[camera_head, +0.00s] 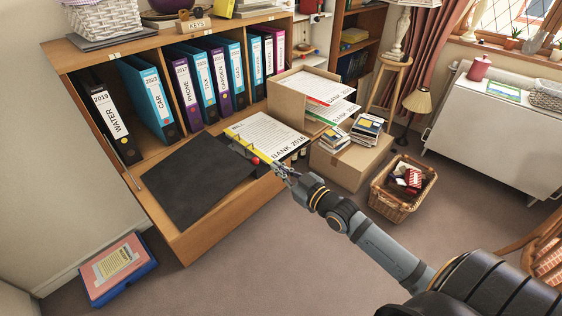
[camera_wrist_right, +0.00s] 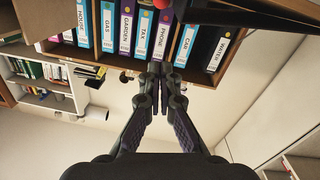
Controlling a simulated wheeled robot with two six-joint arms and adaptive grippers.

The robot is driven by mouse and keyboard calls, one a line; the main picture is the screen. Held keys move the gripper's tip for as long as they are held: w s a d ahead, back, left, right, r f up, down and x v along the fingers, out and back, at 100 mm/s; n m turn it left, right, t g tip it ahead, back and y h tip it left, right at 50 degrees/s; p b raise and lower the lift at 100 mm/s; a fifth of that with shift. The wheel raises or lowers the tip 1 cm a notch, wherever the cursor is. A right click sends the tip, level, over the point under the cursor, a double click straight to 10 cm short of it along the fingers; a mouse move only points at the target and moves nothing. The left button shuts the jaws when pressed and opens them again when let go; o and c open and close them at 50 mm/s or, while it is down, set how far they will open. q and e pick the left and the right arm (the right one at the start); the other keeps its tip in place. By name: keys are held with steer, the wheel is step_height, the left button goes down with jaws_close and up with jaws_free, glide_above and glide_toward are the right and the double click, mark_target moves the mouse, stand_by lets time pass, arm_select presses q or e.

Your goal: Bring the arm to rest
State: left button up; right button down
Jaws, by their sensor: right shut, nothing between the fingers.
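My right gripper (camera_head: 283,171) is at the front edge of the fold-down bureau desk, reached in from the lower right. In the right wrist view its fingers (camera_wrist_right: 160,72) are closed together with nothing between them. A red ball-like knob (camera_head: 255,161) shows just beyond the fingertips in the head view; I cannot tell whether they touch. My left gripper is not in view.
Several upright binders (camera_head: 185,95) fill the bureau's shelf. A cardboard box (camera_head: 350,160) with stacked items stands right of the flap, beside a wicker basket (camera_head: 388,203). A blue and pink box file (camera_head: 118,268) lies on the floor at left. Carpet in front is open.

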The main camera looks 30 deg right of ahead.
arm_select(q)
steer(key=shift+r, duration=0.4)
arm_select(e)
steer(key=shift+s, duration=0.5)
steer(key=shift+w+d, duration=0.1)
